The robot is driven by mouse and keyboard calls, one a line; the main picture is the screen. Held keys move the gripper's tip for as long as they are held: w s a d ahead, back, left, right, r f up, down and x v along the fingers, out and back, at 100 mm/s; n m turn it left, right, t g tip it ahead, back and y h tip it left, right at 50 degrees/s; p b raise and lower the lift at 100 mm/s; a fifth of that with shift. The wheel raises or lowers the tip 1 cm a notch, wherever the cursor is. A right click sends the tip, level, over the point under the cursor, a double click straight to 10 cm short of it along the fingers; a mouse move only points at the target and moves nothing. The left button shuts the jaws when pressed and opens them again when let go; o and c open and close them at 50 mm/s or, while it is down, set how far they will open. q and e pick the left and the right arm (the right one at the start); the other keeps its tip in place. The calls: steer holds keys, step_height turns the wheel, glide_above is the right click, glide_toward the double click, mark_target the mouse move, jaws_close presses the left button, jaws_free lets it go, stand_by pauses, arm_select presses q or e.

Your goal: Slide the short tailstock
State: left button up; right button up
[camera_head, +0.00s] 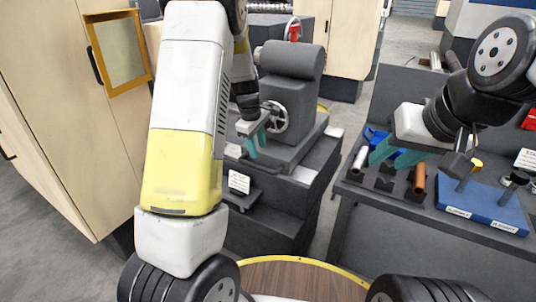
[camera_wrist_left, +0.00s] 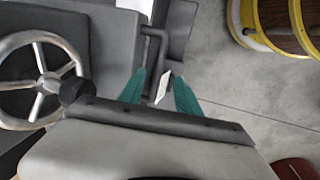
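The tailstock (camera_head: 291,72) is a dark grey machine body with a rounded top, standing on a grey bed at the centre of the head view. Its spoked handwheel (camera_head: 277,117) faces my left arm. The handwheel also shows large at the left of the left wrist view (camera_wrist_left: 38,84). My left gripper (camera_head: 256,144) is beside the handwheel, with its teal fingers pointing down. In the left wrist view its fingers (camera_wrist_left: 158,92) are apart with nothing held between them. My right gripper (camera_head: 396,156) hangs above the right bench with its teal fingers apart, and I see nothing gripped.
A dark stepped base (camera_head: 270,208) carries the machine and a small white label. The right bench (camera_head: 440,222) holds a blue block (camera_head: 482,205), an orange-brown cylinder (camera_head: 419,178) and a silver cylinder (camera_head: 359,159). A wooden cabinet (camera_head: 60,90) stands at left.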

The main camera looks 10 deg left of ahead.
mark_target(260, 166)
arm_select(q)
steer(key=x, duration=0.9)
steer(key=shift+w+a, duration=0.1)
steer(key=shift+a, duration=0.15)
steer(key=shift+c, duration=0.2)
jaws_close()
stand_by(0.9)
